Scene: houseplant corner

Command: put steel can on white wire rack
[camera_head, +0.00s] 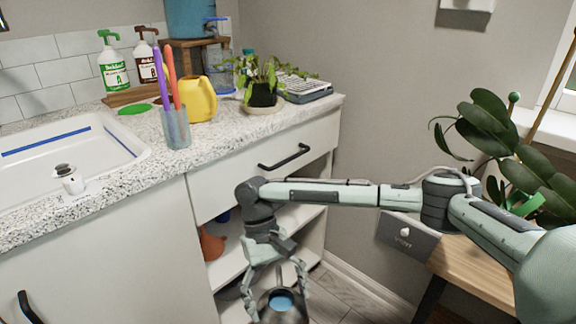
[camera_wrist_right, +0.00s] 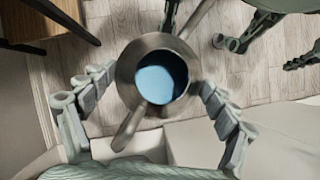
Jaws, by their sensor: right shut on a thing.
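The steel can (camera_head: 283,315) is a grey metal vessel with blue inside, at the bottom edge of the head view. In the right wrist view the steel can (camera_wrist_right: 126,72) is seen from above, with a long thin metal piece out to the lower left and another to the upper right. My right gripper (camera_head: 276,284) is shut on it, one finger on each side, in front of the open shelves. The right gripper's fingers (camera_wrist_right: 155,97) also flank it in the wrist view.
The counter (camera_head: 235,133) holds a yellow watering can (camera_head: 199,100), a glass with tools (camera_head: 176,130), a potted plant (camera_head: 262,94) and a grey tray with a pale grid top (camera_head: 305,88). Below are open shelves (camera_head: 228,262). A wooden table (camera_head: 480,273) stands right.

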